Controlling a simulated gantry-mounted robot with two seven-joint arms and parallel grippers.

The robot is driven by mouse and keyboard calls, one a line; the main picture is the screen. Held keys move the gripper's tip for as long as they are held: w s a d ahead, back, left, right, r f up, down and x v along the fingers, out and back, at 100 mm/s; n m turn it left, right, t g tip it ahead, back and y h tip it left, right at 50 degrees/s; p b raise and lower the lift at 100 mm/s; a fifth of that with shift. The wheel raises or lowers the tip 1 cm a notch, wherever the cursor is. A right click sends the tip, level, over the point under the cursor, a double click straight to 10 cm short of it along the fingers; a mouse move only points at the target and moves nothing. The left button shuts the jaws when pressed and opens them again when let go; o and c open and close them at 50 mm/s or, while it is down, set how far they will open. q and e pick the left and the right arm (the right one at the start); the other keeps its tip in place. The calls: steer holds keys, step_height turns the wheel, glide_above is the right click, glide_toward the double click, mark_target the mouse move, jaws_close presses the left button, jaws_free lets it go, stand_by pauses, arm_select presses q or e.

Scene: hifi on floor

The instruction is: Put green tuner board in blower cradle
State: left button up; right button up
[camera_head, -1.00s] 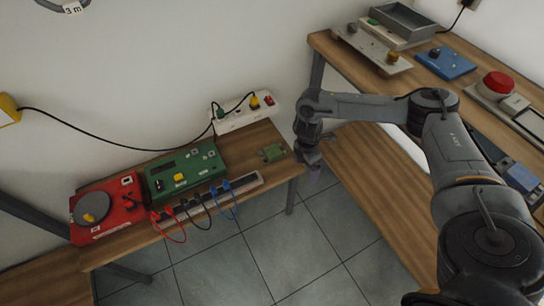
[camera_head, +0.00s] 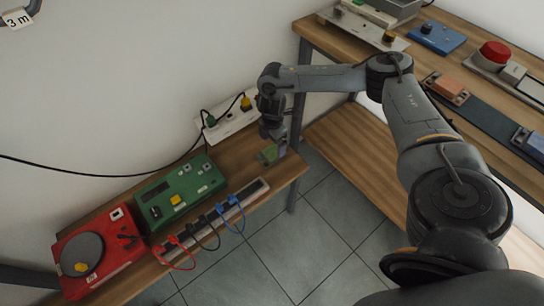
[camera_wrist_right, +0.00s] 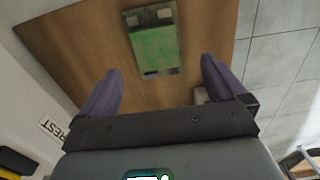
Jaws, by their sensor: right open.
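The small green board (camera_head: 269,154) lies near the right end of the low wooden bench. It also shows in the right wrist view (camera_wrist_right: 158,48), flat on the wood with metal parts at its far end. My right gripper (camera_head: 276,146) is right above the board and partly covers it. In the right wrist view, its two purple-grey fingers (camera_wrist_right: 160,76) are open and empty, with the board ahead and between them, apart from both. I cannot tell which thing is the blower cradle. My left gripper is not in view.
A green device (camera_head: 180,192) and a red device with a grey disc (camera_head: 98,254) stand to the left. Cables hang from a strip (camera_head: 254,187) at the front edge. A white power strip (camera_head: 230,122) lies behind. The right bench (camera_head: 458,68) holds several devices.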

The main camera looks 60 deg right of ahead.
mark_target(272, 152)
steer(key=shift+w+f+b, duration=0.15)
steer(key=shift+f+b, duration=0.15)
steer(key=shift+f, duration=0.2)
steer(key=shift+w+f+b, duration=0.15)
steer(key=shift+f+b, duration=0.1)
steer(key=shift+f, duration=0.25)
steer(key=f+b, duration=0.2)
steer(key=f, duration=0.1)
steer(key=shift+s+d, duration=0.15)
steer(key=shift+d, duration=0.05)
steer(key=shift+f+b, duration=0.55)
steer(key=shift+f, duration=0.05)
steer(key=c, duration=1.1)
steer(key=shift+c, duration=0.3)
steer(key=shift+r, duration=0.15)
